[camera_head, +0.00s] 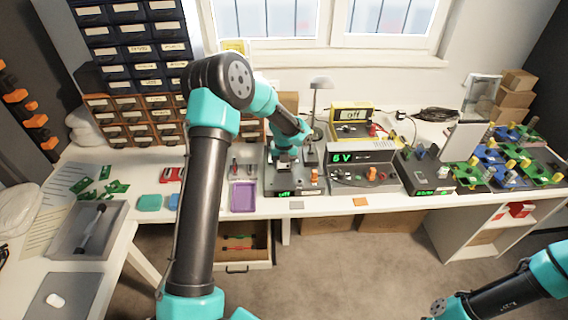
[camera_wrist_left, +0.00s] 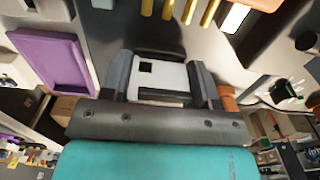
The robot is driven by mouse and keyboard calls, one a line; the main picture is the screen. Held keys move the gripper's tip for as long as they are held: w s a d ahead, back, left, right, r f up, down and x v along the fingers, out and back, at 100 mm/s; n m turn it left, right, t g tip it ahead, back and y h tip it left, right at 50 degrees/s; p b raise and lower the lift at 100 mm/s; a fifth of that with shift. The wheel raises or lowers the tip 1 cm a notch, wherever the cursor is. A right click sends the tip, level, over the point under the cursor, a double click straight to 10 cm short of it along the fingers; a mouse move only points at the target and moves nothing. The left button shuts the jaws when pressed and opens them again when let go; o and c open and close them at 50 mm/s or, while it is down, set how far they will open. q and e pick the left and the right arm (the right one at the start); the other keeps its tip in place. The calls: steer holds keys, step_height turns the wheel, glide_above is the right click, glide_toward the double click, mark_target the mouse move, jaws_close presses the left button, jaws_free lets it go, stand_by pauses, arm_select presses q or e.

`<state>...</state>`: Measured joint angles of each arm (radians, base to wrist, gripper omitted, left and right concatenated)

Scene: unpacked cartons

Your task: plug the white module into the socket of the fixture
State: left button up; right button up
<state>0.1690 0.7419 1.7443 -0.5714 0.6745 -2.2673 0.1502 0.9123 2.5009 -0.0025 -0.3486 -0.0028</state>
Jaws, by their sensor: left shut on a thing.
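The white module (camera_wrist_left: 172,76), with a small black square on its face, is between the two fingers of my left gripper (camera_wrist_left: 162,75) in the left wrist view. The gripper is shut on it. In the head view, my left gripper (camera_head: 287,158) is low over a dark box with a green display, which looks like the fixture (camera_head: 285,191). The gripper and arm cover part of its top. I cannot tell whether the module touches the socket, which is hidden. My right gripper is out of view; only part of that arm shows at the lower right.
A purple tray (camera_head: 243,197) lies left of the fixture. Gold posts (camera_wrist_left: 187,10) show ahead of the gripper. An open drawer (camera_head: 245,243) is below the bench.

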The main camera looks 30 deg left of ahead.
arm_select(q)
steer(key=shift+f, duration=0.15)
steer(key=o, duration=1.2)
step_height(320, 180, up, 18)
steer(key=shift+f, duration=0.25)
